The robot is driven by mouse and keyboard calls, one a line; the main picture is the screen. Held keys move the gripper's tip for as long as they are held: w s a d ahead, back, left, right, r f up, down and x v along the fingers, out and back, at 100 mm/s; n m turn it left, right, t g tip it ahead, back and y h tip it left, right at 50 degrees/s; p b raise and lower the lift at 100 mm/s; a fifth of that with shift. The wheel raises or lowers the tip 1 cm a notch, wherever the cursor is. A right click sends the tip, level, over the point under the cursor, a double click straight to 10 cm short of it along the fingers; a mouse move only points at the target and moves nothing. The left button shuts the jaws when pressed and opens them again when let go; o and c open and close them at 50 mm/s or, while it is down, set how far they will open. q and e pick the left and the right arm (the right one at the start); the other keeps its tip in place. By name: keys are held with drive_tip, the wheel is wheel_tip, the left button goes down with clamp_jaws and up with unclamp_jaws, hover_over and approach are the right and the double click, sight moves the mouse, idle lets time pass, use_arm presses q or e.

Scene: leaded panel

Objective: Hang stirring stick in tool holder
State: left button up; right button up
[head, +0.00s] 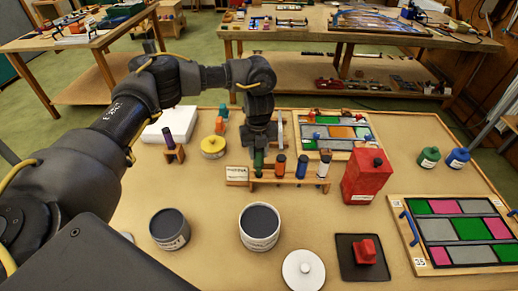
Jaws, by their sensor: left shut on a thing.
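My left gripper (259,150) points straight down over the left end of the wooden tool holder (290,181) in the middle of the table. It is shut on a dark green stick (258,163), which looks like the stirring stick. The stick is upright at the holder's left end; its top is hidden by the fingers, and I cannot tell if it is seated. An orange-topped tool (281,166), a blue-topped tool (302,167) and a white tool with a brown top (323,164) stand in the holder to its right. My right gripper is out of view.
A small label (237,173) stands left of the holder. A red can (364,178) is close on its right. Two dark-filled pots (169,228) (261,226) stand in front, with a white lid (303,270). Leaded panels (459,235) lie right and behind. A purple-topped tool (169,139) stands left.

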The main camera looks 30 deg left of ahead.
use_arm(q)
drive_tip(key=shift+f+b, duration=0.65)
drive_tip(key=shift+f, duration=1)
drive_tip(key=o, duration=1.1)
drive_tip(key=shift+c, duration=0.2)
wheel_tip(320, 180, up, 11)
drive_tip(key=shift+f+b, duration=0.1)
drive_tip(key=shift+b, duration=0.9)
drive_tip(key=shift+d, duration=0.1)
